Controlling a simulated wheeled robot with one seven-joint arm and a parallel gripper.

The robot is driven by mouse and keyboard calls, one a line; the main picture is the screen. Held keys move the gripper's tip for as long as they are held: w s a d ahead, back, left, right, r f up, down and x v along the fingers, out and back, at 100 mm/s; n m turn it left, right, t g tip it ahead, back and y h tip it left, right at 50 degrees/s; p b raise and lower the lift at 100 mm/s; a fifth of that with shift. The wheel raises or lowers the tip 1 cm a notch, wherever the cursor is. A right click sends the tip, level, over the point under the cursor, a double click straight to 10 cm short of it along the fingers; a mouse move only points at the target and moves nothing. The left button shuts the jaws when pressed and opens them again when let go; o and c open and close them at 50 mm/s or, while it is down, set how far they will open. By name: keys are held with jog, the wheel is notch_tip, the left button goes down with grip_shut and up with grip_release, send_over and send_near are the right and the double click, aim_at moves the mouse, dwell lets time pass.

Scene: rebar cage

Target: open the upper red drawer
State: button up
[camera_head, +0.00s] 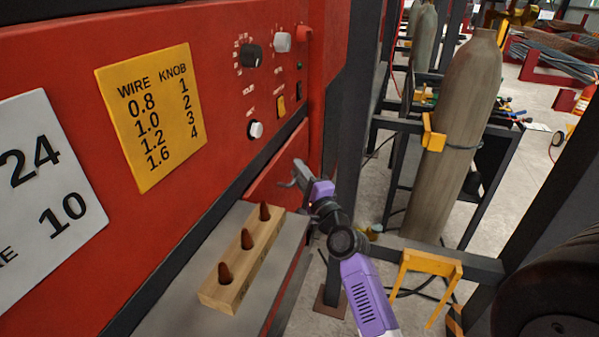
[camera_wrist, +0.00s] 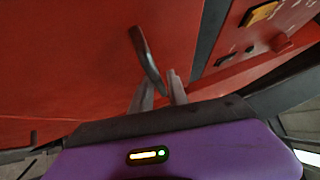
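The red drawer front (camera_head: 277,168) sits low in the red machine, below the dark strip and above the grey ledge; it fills much of the wrist view (camera_wrist: 85,60). A dark grey curved bar handle (camera_wrist: 146,62) stands out from it. My gripper (camera_head: 291,177) is at the drawer front, by the handle. In the wrist view, the handle's near end reaches down between my two grey fingers (camera_wrist: 161,88). Whether the fingers press on it cannot be told. The drawer front looks flush with the machine. No second drawer can be made out.
A wooden block (camera_head: 242,262) with three brown cones stands on the grey ledge (camera_head: 185,290), left of my arm. Knobs and switches (camera_head: 255,130) are above the drawer. A gas cylinder (camera_head: 455,140) and a yellow bracket (camera_head: 430,263) stand right. Some floor between is clear.

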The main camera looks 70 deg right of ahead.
grip_shut()
jog(key=shift+f, duration=0.1)
dwell(1.2)
